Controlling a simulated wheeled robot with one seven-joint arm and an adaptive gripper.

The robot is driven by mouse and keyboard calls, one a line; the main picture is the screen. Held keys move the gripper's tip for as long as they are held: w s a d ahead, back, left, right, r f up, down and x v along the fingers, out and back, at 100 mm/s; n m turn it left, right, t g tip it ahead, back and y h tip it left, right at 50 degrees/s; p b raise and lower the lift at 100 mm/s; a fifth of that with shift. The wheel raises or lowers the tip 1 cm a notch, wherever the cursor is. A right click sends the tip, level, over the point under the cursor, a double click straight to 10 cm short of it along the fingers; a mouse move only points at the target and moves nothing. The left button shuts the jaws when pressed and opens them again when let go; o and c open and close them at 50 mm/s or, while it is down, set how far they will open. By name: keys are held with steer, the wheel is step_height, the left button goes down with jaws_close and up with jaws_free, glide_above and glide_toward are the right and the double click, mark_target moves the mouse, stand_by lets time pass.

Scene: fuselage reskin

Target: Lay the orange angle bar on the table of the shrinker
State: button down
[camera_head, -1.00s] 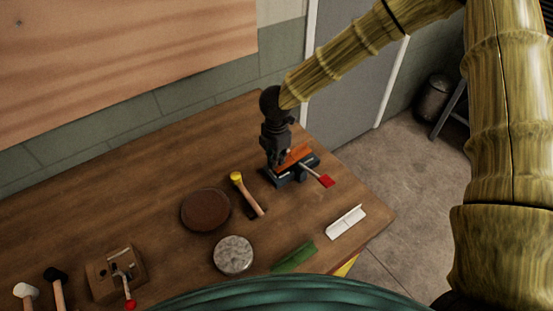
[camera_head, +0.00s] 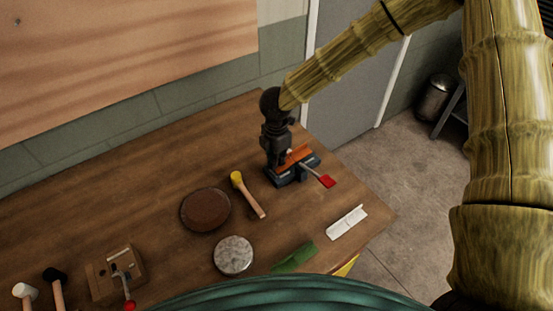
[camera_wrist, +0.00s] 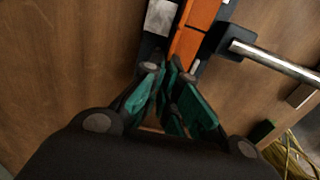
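The orange angle bar (camera_head: 297,156) is at the dark blue lever machine (camera_head: 291,179), taken to be the shrinker, near the workbench's far right. It lies over the machine's top, slightly slanted; whether it rests fully there I cannot tell. The machine's lever has a red grip (camera_head: 327,181). In the wrist view, the bar (camera_wrist: 197,28) runs away from my fingertips along the machine (camera_wrist: 214,48). My gripper (camera_wrist: 170,75) has its teal fingers close together on the bar's near part. In the head view my gripper (camera_head: 283,160) points down beside the bar.
On the workbench (camera_head: 150,190) are a yellow-headed mallet (camera_head: 247,193), a brown disc (camera_head: 206,210), a grey disc (camera_head: 233,254), a green angle piece (camera_head: 294,257) and a white one (camera_head: 347,222). A tan lever block (camera_head: 115,272) and two mallets stand at lower left.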

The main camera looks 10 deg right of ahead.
steer(key=shift+f, duration=0.4)
steer(key=c, duration=1.6)
jaws_free()
steer(key=shift+o, duration=0.2)
step_height(320, 180, up, 12)
